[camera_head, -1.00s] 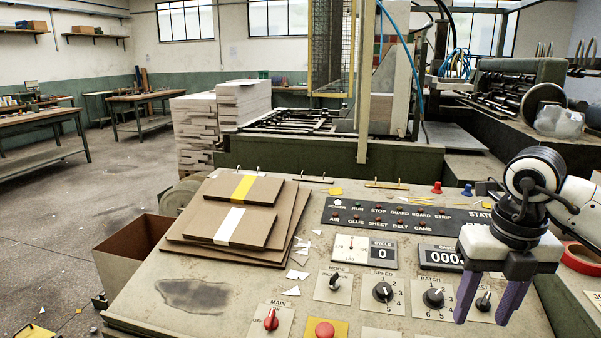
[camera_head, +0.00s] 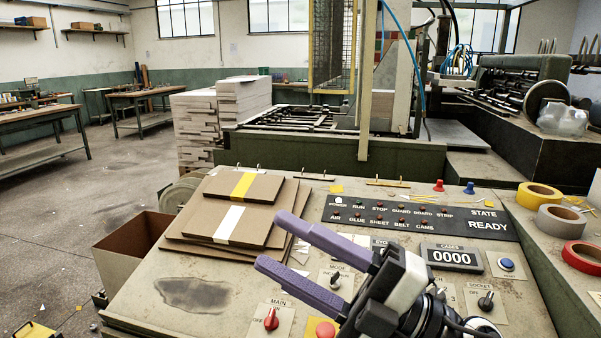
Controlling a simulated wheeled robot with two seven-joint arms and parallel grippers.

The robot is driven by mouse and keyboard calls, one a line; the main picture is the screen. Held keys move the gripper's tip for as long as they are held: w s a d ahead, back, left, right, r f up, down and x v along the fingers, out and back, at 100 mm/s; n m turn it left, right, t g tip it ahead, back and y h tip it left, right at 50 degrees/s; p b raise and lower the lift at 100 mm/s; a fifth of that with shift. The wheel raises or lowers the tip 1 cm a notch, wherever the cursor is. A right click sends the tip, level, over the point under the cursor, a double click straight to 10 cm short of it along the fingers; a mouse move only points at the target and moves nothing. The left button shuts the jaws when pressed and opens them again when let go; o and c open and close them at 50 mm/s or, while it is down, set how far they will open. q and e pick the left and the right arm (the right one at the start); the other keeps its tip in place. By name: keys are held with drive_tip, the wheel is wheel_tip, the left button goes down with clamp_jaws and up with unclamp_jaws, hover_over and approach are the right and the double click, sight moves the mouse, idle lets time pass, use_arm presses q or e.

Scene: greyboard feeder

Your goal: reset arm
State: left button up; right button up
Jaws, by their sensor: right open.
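My right gripper (camera_head: 269,238) is over the middle front of the control panel (camera_head: 216,324), its two purple fingers spread apart and pointing left. Nothing is between the fingers. The gripper and wrist come in from the bottom right of the middle. They cover the speed dial and most of the batch dial and cycle counter. My left gripper is not in view.
A READY display, a case counter (camera_head: 452,257) and a blue button (camera_head: 506,264) are on the panel. A red main switch (camera_head: 271,318) is near the front. Yellow (camera_head: 539,195), grey and red tape rolls lie at right. An open carton (camera_head: 128,251) stands at left.

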drive_tip(key=w+d+f+m+t+h, duration=0.3)
drive_tip(key=d+m+t+h, duration=0.35)
drive_tip(key=m, duration=0.25)
drive_tip(key=w+d+f+m+t+h, duration=0.2)
drive_tip(key=w+d+m+t+h, duration=0.2)
drive_tip(key=d+m+t+h, duration=0.45)
drive_tip(key=s+d+f+m+g+h, duration=0.1)
drive_tip(key=d+f+m+g+h, duration=0.35)
drive_tip(key=f+m, duration=0.4)
drive_tip(key=s+d+f+m+g+h, duration=0.1)
drive_tip(key=s+d+f+g, duration=0.1)
drive_tip(key=s+f+g, duration=0.45)
drive_tip(key=s+d+f+m+g+h, duration=0.1)
drive_tip(key=s+d+f, duration=0.15)
drive_tip(key=f, duration=0.75)
drive_tip(key=s+f+g, duration=0.3)
drive_tip(key=s+f, duration=0.1)
drive_tip(key=s, duration=0.4)
drive_tip(key=s+f+g, duration=0.4)
drive_tip(key=s+f, duration=0.1)
drive_tip(key=s, duration=0.4)
drive_tip(key=w+a+f+t+y, duration=0.3)
drive_tip(key=w+a+f+t, duration=0.1)
drive_tip(key=f, duration=0.7)
drive_tip(key=shift+a+f+t, duration=0.15)
drive_tip(key=shift+a+t, duration=0.35)
drive_tip(key=shift+a, duration=0.7)
